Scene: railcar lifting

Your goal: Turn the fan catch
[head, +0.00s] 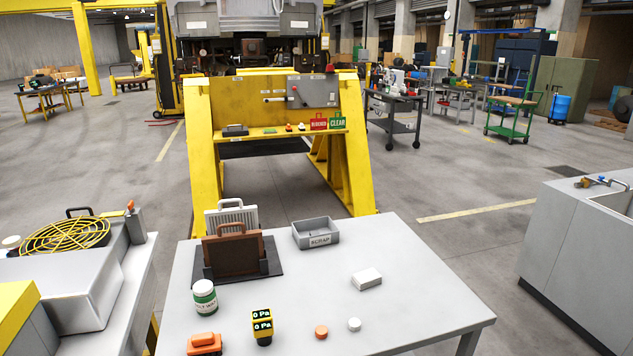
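A fan with a round yellow wire guard (65,235) sits on top of the grey unit at the left. A black handle (80,211) stands up behind the guard. A small orange-tipped piece (130,206) stands by a dark grey block (137,228) at the unit's back right corner. It may be the fan catch, but it is too small to tell which way it is turned. Neither of my grippers is in view.
A light grey table (400,270) in front holds a brown filter panel (235,257), a pale panel (231,217), a scrap tray (316,233), a jar (205,297), a yellow-black gauge (262,327) and small pieces. A yellow stand (203,150) rises behind. A grey cabinet (575,240) is at right.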

